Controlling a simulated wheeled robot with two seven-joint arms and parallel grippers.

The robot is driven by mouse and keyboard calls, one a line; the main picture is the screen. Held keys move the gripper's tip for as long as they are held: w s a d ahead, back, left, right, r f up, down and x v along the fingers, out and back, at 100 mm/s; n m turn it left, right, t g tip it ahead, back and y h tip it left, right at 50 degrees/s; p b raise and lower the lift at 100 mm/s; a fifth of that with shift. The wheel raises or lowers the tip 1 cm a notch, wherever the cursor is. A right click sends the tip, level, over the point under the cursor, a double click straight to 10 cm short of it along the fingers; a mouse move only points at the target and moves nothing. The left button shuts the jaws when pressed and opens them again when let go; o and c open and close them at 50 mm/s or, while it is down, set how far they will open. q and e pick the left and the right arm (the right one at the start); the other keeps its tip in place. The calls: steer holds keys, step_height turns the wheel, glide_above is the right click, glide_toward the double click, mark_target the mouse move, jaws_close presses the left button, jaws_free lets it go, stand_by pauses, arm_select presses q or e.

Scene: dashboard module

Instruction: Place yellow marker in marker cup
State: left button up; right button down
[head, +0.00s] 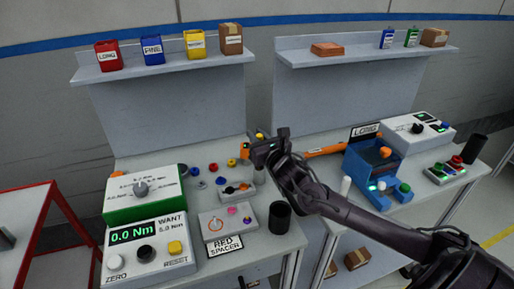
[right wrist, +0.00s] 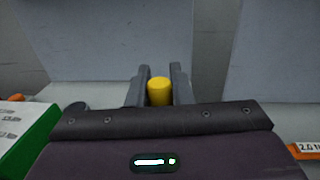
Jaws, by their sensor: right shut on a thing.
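The yellow marker (right wrist: 160,92) stands between the two fingers of my right gripper (right wrist: 159,84), which is shut on it. In the head view a small yellow tip of the marker (head: 261,135) shows at my right gripper (head: 266,144), near the inner back corner of the left bench; the rest is hidden. A dark round cup (head: 280,218) stands at the front right of the left bench, below and apart from the gripper. A second dark cup (head: 473,148) stands on the right bench. No label shows which is the marker cup. My left gripper is out of view.
A blue fixture (head: 372,170) stands on the right bench. A gap separates the benches.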

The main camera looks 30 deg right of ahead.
step_height(320, 180, down, 5)
steer(key=shift+f, duration=0.1)
steer(key=c, duration=1.3)
jaws_free()
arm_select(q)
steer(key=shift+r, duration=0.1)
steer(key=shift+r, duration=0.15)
arm_select(e)
steer(key=shift+s+r, duration=0.1)
steer(key=shift+r, duration=0.15)
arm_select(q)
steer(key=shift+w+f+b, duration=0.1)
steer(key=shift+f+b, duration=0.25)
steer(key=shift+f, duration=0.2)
arm_select(e)
steer(key=s+a, duration=0.1)
steer(key=s, duration=1)
steer(key=shift+s+a, duration=0.15)
steer(key=shift+s, duration=0.25)
